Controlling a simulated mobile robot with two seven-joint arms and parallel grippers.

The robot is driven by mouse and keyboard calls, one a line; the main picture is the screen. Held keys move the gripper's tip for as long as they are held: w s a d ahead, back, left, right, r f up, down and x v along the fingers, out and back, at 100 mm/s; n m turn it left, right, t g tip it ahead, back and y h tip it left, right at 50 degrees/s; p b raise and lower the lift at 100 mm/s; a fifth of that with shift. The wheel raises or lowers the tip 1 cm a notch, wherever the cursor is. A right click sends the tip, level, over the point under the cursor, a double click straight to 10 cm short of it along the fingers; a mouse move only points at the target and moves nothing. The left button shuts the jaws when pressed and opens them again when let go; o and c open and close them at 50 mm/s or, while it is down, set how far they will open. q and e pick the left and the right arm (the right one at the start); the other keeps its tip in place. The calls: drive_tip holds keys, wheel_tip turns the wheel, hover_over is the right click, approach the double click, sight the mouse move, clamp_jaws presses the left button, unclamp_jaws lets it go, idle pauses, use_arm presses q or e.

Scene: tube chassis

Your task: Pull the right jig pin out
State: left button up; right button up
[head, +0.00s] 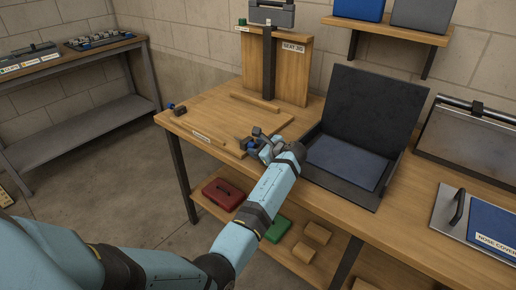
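The wooden seat jig (290,62) stands on the bench with an upright board and a flat base. At the base's left corner a small pin with a blue knob (171,106) sits beside a dark block (180,111). At its front right, a blue-tipped part, apparently the right jig pin (251,146), shows beside my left gripper (256,143). My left gripper is right at this pin, and its fingers partly hide it. I cannot tell whether they are closed on it. My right gripper is out of view.
An open dark case (352,150) with a blue pad lies right of my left gripper. A wooden strip (255,102) lies on the jig base. A red box (223,194) and a green box (277,229) sit on the lower shelf.

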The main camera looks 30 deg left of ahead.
use_arm(q)
clamp_jaws()
drive_tip(key=d+p, duration=0.1)
drive_tip(key=d, duration=0.1)
drive_tip(key=d+p, duration=0.2)
drive_tip(key=shift+s+d+r, duration=0.15)
drive_tip(key=shift+s+d, duration=0.05)
drive_tip(key=shift+d, duration=0.2)
drive_tip(key=shift+f, duration=0.2)
drive_tip(key=shift+o, duration=0.7)
unclamp_jaws()
drive_tip(key=shift+o, duration=0.8)
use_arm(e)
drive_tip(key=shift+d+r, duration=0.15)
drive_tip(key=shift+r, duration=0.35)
use_arm(q)
drive_tip(key=shift+d+r, duration=0.1)
